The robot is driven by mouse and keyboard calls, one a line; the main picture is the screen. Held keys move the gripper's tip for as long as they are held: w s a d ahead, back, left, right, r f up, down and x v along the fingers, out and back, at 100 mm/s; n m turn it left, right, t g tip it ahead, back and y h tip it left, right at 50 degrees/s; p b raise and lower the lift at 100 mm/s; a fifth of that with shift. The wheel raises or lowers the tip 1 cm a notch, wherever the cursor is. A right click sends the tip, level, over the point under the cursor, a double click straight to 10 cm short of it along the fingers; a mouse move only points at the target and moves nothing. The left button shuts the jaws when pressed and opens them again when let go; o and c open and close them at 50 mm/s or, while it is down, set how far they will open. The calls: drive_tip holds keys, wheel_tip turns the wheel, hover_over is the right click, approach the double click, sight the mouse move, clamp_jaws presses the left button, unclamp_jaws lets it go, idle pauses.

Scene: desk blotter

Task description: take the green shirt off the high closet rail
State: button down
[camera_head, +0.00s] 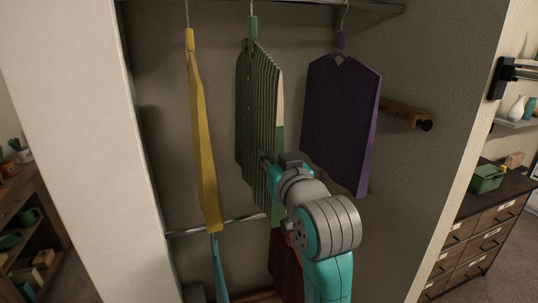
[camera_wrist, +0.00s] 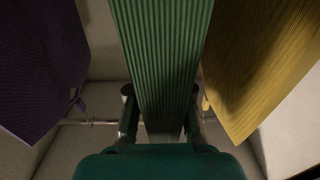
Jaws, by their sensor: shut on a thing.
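The green shirt (camera_head: 258,110) hangs from the high closet rail (camera_head: 378,6) by a hook with a green top piece, between a yellow garment and a purple one. My gripper (camera_head: 268,168) is at the shirt's lower part, its fingers partly hidden by the wrist and the cloth. In the wrist view the ribbed green shirt (camera_wrist: 160,50) runs between the two fingers of my gripper (camera_wrist: 160,100), one on each side. The gripper is shut on the shirt. The shirt still hangs upright.
The yellow garment (camera_head: 203,140) hangs to the left and the purple garment (camera_head: 340,120) close to the right. A lower rail (camera_head: 215,226) carries a teal garment (camera_head: 219,270) and a dark red one (camera_head: 285,268). A wooden peg (camera_head: 405,112) juts from the right wall.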

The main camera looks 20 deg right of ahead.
drive_tip(key=shift+s+r, duration=0.1)
drive_tip(key=shift+s, duration=1)
